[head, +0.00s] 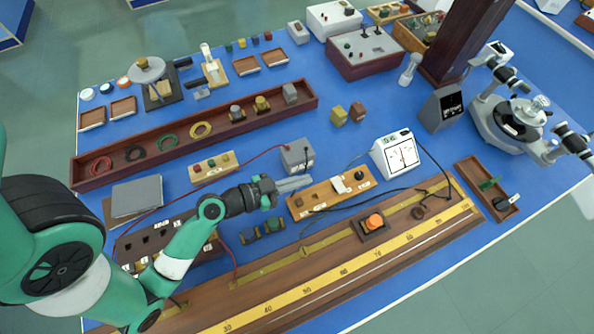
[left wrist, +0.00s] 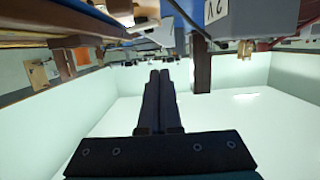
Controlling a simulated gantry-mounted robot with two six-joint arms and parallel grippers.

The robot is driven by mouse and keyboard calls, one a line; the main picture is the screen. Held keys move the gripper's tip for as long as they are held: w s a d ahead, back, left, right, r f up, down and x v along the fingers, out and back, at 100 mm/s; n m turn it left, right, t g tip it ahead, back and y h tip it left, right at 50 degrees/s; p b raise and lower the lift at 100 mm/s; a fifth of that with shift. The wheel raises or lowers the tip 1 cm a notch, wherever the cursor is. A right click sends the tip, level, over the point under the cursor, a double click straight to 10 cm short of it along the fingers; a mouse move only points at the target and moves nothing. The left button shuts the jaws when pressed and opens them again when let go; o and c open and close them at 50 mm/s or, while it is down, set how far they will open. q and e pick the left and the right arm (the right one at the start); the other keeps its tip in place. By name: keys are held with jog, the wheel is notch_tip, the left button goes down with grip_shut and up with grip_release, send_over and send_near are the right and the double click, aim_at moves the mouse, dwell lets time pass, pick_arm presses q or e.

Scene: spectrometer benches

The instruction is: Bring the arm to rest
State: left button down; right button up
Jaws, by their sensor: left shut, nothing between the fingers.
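My left arm comes in from the left in the head view. Its gripper (head: 292,184) is over the blue bench (head: 350,145), between the grey box (head: 297,156) and the wooden strip with switches (head: 330,196). In the left wrist view its two fingers (left wrist: 159,78) lie together, shut, with nothing between them. I cannot tell from the head view whether the fingertips touch the grey box or the strip. My right gripper is not in view.
A long wooden tray (head: 200,135) with coloured rings lies behind the gripper. A ruled rail (head: 345,268) runs along the front edge with an orange knob block (head: 373,222). A white dial meter (head: 396,154) and the spectrometer (head: 520,120) stand right. Thin wires cross the bench.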

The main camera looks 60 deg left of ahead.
pick_arm(q)
jog(key=shift+s+r, duration=0.15)
jog(key=shift+s, duration=0.4)
